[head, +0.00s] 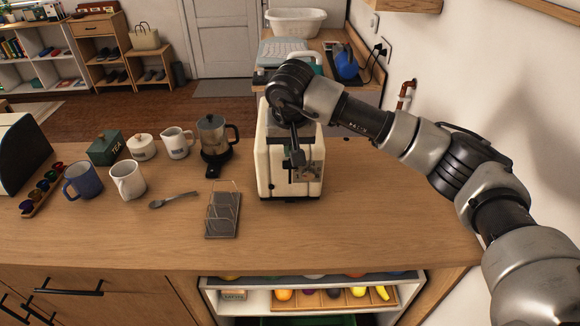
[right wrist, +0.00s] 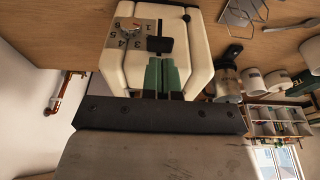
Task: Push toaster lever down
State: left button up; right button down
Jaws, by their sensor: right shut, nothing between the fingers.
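The cream toaster (head: 277,180) stands upright on the wooden counter, and its control face fills the upper middle of the right wrist view (right wrist: 115,65). Its black lever (right wrist: 160,45) sits on that face beside a numbered dial (right wrist: 129,27). My right gripper (head: 298,158) points down in front of the toaster's control face. In the right wrist view its green fingertips (right wrist: 162,62) are together, with nothing between them, at the edge of the lever on its upper side. I cannot tell whether they touch it. My left gripper is not in view.
A wire toast rack (head: 222,214) stands front left of the toaster. A glass coffee pot (head: 212,138) stands close on its left. A spoon (head: 172,201), a white mug (head: 127,181) and a blue mug (head: 83,181) are farther left. The counter right of the toaster is clear up to the wall.

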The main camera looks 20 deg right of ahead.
jog(key=shift+b+x, duration=0.7)
jog(key=shift+x, duration=1.2)
jog(key=s+f+b, duration=0.2)
jog(key=f+b, duration=0.1)
jog(key=s+a+f+b, duration=0.1)
jog(key=f, duration=0.1)
jog(key=b, duration=0.2)
send_near(290, 164)
jog(key=s, duration=0.1)
jog(key=s+f, duration=0.1)
jog(key=s+a, duration=0.1)
jog(key=s, duration=0.1)
jog(key=shift+s+f, duration=0.1)
jog(key=shift+f, duration=0.2)
